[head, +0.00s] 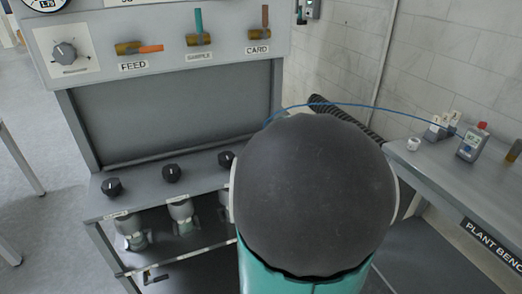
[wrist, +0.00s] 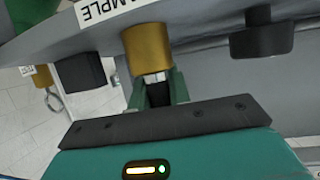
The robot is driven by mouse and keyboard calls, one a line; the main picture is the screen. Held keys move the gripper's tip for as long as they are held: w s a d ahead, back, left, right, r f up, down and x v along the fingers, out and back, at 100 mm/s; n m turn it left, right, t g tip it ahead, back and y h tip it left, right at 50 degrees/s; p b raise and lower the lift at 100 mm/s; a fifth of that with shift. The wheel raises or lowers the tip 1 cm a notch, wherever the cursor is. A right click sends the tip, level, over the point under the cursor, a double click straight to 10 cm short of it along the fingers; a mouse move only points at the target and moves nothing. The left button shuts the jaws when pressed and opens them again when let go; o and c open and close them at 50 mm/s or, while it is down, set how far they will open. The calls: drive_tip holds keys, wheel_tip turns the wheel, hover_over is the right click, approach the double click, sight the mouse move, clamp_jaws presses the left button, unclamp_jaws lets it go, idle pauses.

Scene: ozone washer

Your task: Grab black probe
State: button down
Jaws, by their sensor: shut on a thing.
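My gripper (wrist: 158,86) shows in the wrist view, its two green fingers closed on a dark piece (wrist: 157,97), which appears to be the black probe. Only a short part of it shows between the fingers. A pale metallic part sits just above it, at the lower end of a brass cylinder (wrist: 147,48). I cannot tell whether the probe touches or enters the cylinder. A SAMPLE label (wrist: 113,10) is just above the cylinder. In the head view my arm hides the gripper and probe. A blue cable (head: 350,105) runs from behind my arm to a handheld meter (head: 471,143).
The grey panel has FEED (head: 130,48), SAMPLE (head: 198,40) and CARD (head: 259,34) valves. Black knobs (head: 172,173) line the ledge below. The plant bench (head: 440,170) on the right carries the meter and a small white cup (head: 413,144). Bare floor (head: 50,210) lies left.

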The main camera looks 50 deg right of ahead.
drive_tip(key=shift+r, duration=0.15)
wheel_tip(320, 180, up, 10)
drive_tip(key=shift+a, duration=0.15)
idle(0.6)
